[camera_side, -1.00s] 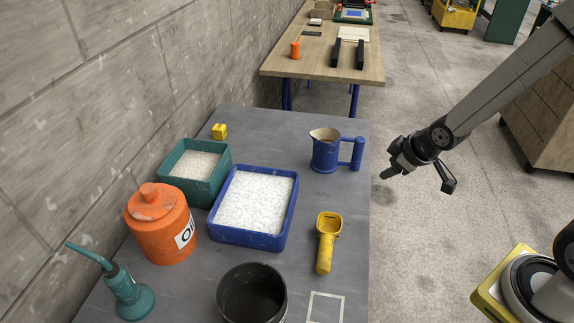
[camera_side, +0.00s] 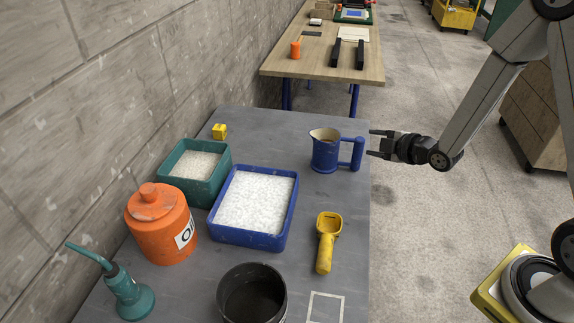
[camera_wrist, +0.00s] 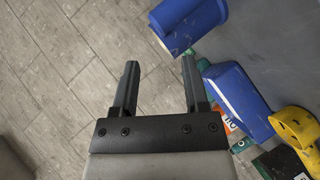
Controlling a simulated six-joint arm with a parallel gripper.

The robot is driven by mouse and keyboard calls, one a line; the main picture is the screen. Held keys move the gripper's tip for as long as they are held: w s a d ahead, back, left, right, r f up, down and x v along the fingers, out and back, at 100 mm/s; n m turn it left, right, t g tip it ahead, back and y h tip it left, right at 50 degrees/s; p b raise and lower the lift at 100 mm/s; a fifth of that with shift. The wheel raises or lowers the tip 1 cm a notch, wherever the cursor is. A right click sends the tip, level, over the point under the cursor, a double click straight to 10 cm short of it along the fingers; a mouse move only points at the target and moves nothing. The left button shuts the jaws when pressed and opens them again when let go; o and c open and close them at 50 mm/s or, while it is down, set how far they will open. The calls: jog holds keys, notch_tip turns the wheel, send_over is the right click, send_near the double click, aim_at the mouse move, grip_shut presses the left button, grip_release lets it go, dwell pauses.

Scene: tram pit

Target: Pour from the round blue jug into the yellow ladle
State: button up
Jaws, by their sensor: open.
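The round blue jug (camera_side: 324,152) stands upright on the grey table, its handle (camera_side: 357,154) pointing right toward my gripper. The yellow ladle (camera_side: 327,240) lies on the table in front of the jug, its bowl end toward the jug. My gripper (camera_side: 373,143) is open and empty, just right of the jug's handle, near the table's right edge and apart from the handle. In the wrist view, my two fingers (camera_wrist: 160,82) are spread with floor between them. Part of the blue jug (camera_wrist: 189,20) shows at the top right there.
A blue tray (camera_side: 247,242) and a green tray (camera_side: 222,165) of white grains stand left of the jug. An orange oil can (camera_side: 156,220), a teal oiler (camera_side: 130,296), a black pot (camera_side: 252,295) and a yellow block (camera_side: 219,131) are also on the grey table (camera_side: 345,205).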

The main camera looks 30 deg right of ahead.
aim_at(352, 140)
jog(key=shift+w, duration=0.1)
jog(key=shift+x, duration=3.85)
jog(key=shift+a+f, duration=0.1)
jog(key=shift+f, duration=0.05)
grip_shut()
